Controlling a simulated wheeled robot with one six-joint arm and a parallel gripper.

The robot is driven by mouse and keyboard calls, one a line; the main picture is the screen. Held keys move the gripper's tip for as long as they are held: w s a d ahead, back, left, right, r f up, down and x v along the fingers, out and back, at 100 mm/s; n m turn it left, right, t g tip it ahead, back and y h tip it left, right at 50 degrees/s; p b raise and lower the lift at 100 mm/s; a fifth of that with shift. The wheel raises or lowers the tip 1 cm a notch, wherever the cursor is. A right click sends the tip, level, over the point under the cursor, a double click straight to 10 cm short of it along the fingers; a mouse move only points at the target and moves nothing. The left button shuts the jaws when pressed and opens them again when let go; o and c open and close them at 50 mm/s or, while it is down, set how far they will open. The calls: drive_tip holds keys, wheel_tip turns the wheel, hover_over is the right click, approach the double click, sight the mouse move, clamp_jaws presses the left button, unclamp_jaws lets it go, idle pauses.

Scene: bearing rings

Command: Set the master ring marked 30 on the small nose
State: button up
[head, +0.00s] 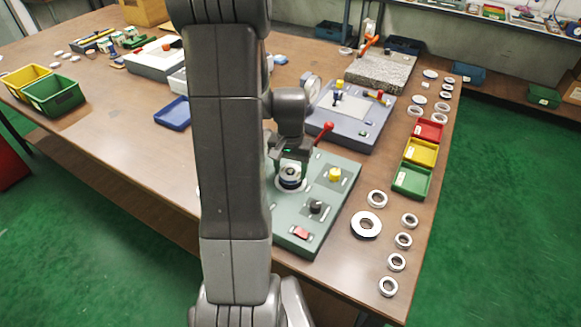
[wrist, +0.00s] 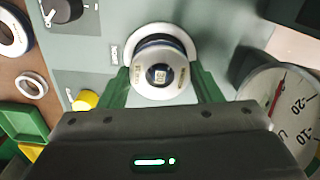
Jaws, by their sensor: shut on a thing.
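My gripper (wrist: 160,92) is shut on a silver ring (wrist: 146,88) with a dark blue band, its green fingers on either side. A small dark label that seems to read 30 shows at the middle of its face. The ring is right over a pale round flange (wrist: 187,38) on the grey-green panel (wrist: 85,50). The small nose is hidden, and I cannot tell whether the ring is seated. In the head view my gripper (head: 290,160) points down at the panel (head: 272,215), with the pale flange (head: 291,187) below it.
A dial gauge (wrist: 285,112) stands close on the right in the wrist view. The panel carries a yellow knob (head: 335,174), a black knob (head: 315,206) and a red switch (head: 301,233). Loose rings (head: 366,224) and coloured bins (head: 411,181) lie to the right.

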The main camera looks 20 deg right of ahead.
drive_tip(key=shift+f+b, duration=0.55)
drive_tip(key=shift+f, duration=0.25)
drive_tip(key=o, duration=1.4)
drive_tip(key=shift+c, duration=0.2)
wheel_tip(320, 180, up, 14)
